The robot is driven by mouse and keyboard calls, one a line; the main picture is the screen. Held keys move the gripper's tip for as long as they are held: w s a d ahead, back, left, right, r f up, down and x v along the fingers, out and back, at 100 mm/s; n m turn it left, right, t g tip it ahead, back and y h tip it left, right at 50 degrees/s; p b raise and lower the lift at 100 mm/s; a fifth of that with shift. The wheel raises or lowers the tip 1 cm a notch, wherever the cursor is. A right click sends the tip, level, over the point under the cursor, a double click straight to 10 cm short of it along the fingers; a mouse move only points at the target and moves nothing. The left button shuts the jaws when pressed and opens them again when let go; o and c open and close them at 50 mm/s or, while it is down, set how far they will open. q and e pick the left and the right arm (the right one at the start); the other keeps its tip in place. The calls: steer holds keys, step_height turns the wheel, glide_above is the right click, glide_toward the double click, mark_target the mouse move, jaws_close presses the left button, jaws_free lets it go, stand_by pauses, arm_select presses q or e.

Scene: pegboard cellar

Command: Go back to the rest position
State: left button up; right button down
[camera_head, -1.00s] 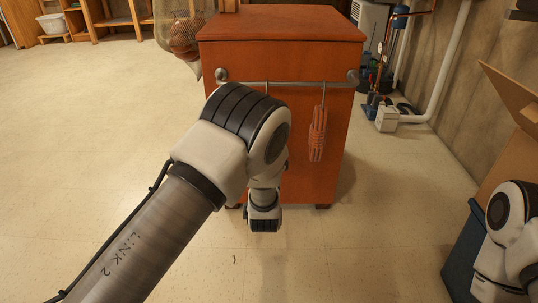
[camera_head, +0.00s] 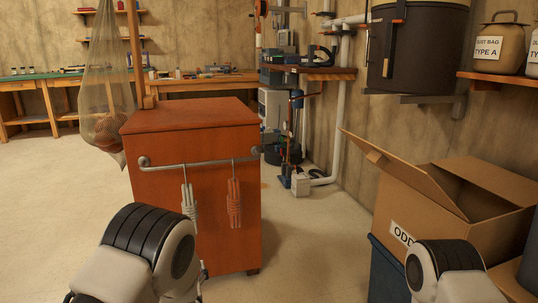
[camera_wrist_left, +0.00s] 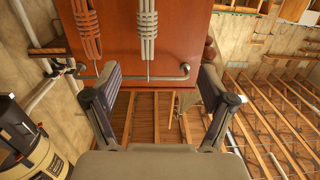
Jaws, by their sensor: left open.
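My left gripper (camera_wrist_left: 160,82) is open in the left wrist view, with nothing between its two fingers. That view looks upside down, with the orange-brown cabinet (camera_wrist_left: 185,28) ahead of the gripper. In the head view my left arm stands low in front of the cabinet (camera_head: 195,122), and its gripper is hidden. A grey-white rope coil (camera_head: 189,202) and an orange rope coil (camera_head: 234,203) hang from hooks on the cabinet's rail (camera_head: 208,164). Both coils, grey (camera_wrist_left: 148,25) and orange (camera_wrist_left: 87,30), also show in the wrist view. My right gripper is out of view.
A net bag (camera_head: 105,110) hangs left of the cabinet. Pipes and a shelf (camera_head: 308,70) line the back wall. The floor at left is clear.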

arm_select(q)
steer(key=s+a+f+m+g+h+p, duration=0.1)
steer(key=s+a+f+g+p, duration=0.25)
steer(key=s+f, duration=0.45)
steer(key=s+a+f+g+h+p, duration=0.1)
steer(key=s+a+f+g+p, duration=0.25)
steer(key=s, duration=0.65)
steer(key=s+d+f+m+g+h, duration=0.15)
steer(key=s+g, duration=0.25)
steer(key=s, duration=0.8)
steer(key=s+d+f+m+g+h, duration=0.1)
steer(key=s+d+f+g+h, duration=0.3)
steer(key=s, duration=0.8)
step_height(320, 180, up, 39)
steer(key=a+g+y+p, duration=0.1)
steer(key=y+p, duration=0.1)
steer(key=p, duration=3.5)
steer(key=shift+s+a, duration=0.2)
steer(key=shift+s, duration=0.1)
steer(key=shift+p, duration=0.3)
steer(key=shift+c, duration=0.4)
